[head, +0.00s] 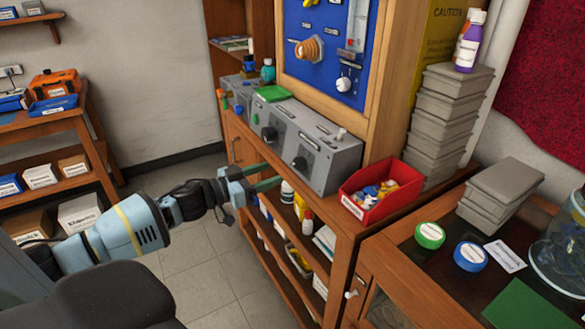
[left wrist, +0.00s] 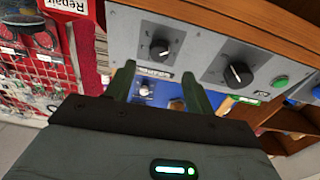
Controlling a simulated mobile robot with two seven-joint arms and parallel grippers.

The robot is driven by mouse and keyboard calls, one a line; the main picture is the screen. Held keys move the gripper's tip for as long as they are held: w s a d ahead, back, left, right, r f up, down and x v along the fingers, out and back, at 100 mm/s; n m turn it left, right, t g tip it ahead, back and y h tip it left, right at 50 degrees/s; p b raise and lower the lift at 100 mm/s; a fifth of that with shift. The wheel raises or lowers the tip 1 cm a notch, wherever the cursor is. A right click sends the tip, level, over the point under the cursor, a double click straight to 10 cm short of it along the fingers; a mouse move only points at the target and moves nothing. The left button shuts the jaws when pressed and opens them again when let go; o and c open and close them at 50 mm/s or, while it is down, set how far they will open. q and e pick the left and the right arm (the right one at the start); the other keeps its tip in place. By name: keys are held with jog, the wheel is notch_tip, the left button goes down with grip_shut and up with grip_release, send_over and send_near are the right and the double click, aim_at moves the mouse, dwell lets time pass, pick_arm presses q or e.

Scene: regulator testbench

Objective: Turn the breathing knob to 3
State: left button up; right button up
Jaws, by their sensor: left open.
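A grey control box (head: 325,150) stands on the wooden bench with two black knobs on its front, a left knob (head: 270,133) and a right knob (head: 300,163). Their labels are too small to read, so I cannot tell which is the breathing knob. My left gripper (head: 272,178) is open and empty, its green fingers just in front of and below the box front. In the left wrist view, one black knob (left wrist: 159,48) shows beyond the gap between the fingers (left wrist: 156,82), and a larger-looking one (left wrist: 238,74) lies to the right. My right gripper is not in view.
A red bin (head: 378,195) of small parts sits right of the box. A blue panel (head: 325,45) with a coil and white knob rises behind. Bottles (head: 287,191) stand on the shelf below. Open floor (head: 205,255) lies in front of the bench.

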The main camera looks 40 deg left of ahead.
aim_at(295, 165)
pick_arm(q)
jog(key=shift+x, duration=3.8)
jog(key=c, duration=1)
